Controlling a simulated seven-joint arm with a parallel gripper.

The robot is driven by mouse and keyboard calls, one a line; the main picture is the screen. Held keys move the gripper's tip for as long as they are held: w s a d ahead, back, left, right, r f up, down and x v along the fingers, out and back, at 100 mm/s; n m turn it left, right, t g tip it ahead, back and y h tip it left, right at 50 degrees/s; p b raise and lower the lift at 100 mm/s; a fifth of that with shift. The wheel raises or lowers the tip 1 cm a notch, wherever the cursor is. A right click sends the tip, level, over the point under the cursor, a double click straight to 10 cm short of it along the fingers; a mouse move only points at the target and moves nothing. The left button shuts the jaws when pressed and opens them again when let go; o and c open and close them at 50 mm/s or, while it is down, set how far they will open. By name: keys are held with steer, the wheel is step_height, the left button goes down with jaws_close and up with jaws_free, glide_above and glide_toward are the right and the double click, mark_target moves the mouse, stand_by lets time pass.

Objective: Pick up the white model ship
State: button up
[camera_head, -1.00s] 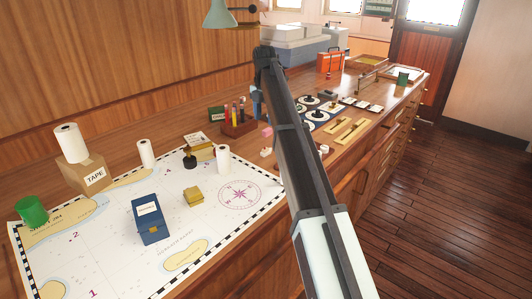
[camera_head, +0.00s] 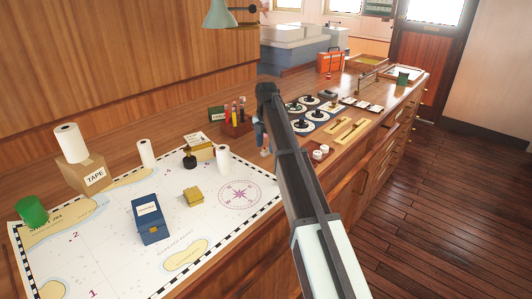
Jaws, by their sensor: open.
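My arm reaches across the counter from the lower right. My gripper (camera_head: 263,146) is at its far end, low over the counter just right of the chart and in front of the pen box. It is open, though its fingers are small and partly behind the arm. I cannot clearly make out the white model ship. A small white item showed near this spot earlier; that spot is now covered by my gripper and arm. Small white items with red tops (camera_head: 320,152) stand right of the arm, too small to identify surely.
A chart (camera_head: 110,255) covers the near left counter, holding a blue box (camera_head: 150,219), a brass block (camera_head: 193,195) and paper rolls (camera_head: 146,154). A pen box (camera_head: 236,128) stands behind my gripper. Dials (camera_head: 307,126) and brass bars (camera_head: 346,131) lie to the right.

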steer(key=shift+f, duration=0.7)
jaws_close()
steer(key=shift+r, duration=0.15)
